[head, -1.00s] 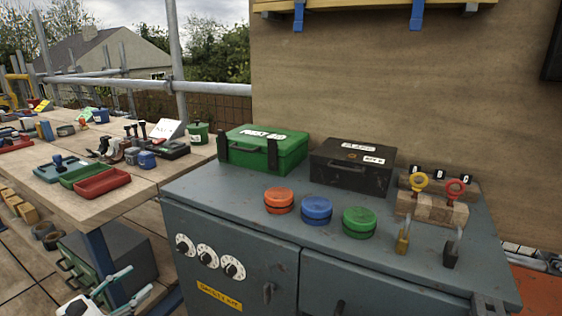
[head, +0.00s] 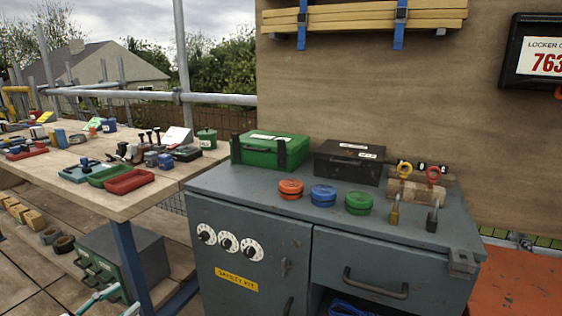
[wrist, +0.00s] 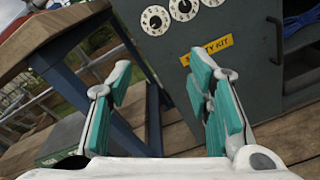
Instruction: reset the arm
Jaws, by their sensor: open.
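My gripper (wrist: 160,100) is open and empty in the wrist view, its teal-padded fingers wide apart. It points at the lower front of a grey cabinet (wrist: 250,55) and the legs of a wooden bench (wrist: 50,40). In the head view only a bit of my gripper (head: 105,300) shows at the bottom edge, left of the cabinet (head: 255,265). Nothing is between the fingers.
On the cabinet top stand a green box (head: 270,150), a black box (head: 348,162), red (head: 290,189), blue (head: 323,195) and green (head: 358,203) round tins and two padlocks. The bench (head: 80,205) at left holds trays and tools. A locker display (head: 540,52) hangs at right.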

